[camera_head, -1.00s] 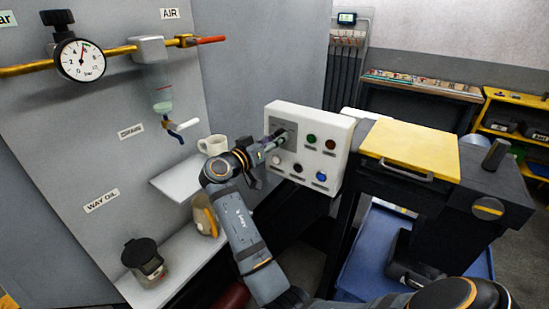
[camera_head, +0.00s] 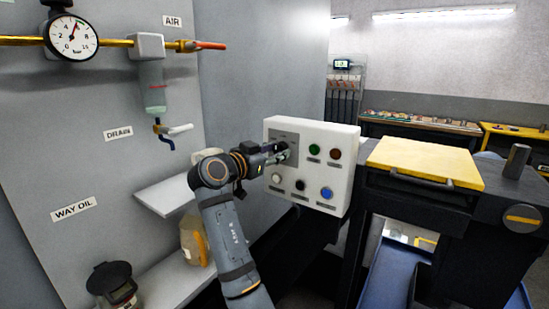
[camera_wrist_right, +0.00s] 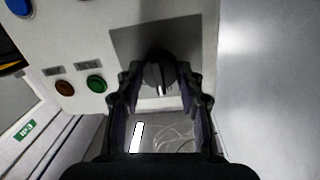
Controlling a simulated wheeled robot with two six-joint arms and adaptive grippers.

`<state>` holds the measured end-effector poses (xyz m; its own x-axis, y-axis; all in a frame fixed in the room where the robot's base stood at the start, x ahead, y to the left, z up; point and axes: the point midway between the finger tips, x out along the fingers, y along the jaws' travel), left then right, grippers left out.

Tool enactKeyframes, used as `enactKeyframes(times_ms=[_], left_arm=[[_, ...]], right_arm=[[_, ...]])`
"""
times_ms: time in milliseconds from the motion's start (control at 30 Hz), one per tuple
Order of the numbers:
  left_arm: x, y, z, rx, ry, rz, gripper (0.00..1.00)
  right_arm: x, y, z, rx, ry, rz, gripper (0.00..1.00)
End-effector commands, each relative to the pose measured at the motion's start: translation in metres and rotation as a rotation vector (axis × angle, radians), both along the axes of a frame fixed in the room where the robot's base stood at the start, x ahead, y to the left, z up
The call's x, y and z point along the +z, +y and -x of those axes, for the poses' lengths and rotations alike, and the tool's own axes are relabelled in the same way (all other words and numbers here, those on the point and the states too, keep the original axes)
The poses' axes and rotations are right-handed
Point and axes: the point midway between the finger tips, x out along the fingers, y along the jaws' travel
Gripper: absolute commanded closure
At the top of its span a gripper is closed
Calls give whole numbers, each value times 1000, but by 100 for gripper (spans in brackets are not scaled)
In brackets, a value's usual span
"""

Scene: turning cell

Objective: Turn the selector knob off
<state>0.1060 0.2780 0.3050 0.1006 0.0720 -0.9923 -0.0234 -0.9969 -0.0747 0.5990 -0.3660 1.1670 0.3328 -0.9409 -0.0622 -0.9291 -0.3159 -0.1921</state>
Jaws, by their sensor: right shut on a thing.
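The selector knob (camera_wrist_right: 158,75) is a black knob with a white pointer line, on a grey plate of the white control box (camera_head: 340,190). In the right wrist view it sits between the two fingers of my right gripper (camera_wrist_right: 158,88), which is shut on it. In the head view my right gripper (camera_head: 280,153) reaches the box's upper left, and its fingers mostly hide the knob. My left gripper is not in view.
The box also carries a green button (camera_head: 314,149), a brown-red button (camera_head: 336,154), a blue button (camera_head: 326,193), a black button (camera_head: 300,185) and a white button (camera_head: 277,178). A yellow-topped cabinet (camera_head: 425,160) stands right of the box. A grey wall panel with pipes and a gauge (camera_head: 72,37) stands left.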

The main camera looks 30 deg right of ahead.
Motion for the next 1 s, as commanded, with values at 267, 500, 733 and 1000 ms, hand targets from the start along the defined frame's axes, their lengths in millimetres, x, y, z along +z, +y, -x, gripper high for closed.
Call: enactKeyframes(times_ms=[267,500,733,1000], left_arm=[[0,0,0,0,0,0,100],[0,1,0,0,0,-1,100],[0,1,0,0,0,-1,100],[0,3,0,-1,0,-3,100]], right_arm=[[2,0,0,1,-6,1,94],[2,0,0,0,-6,1,45],[1,0,0,1,-4,0,40],[23,0,0,1,-8,1,40]])
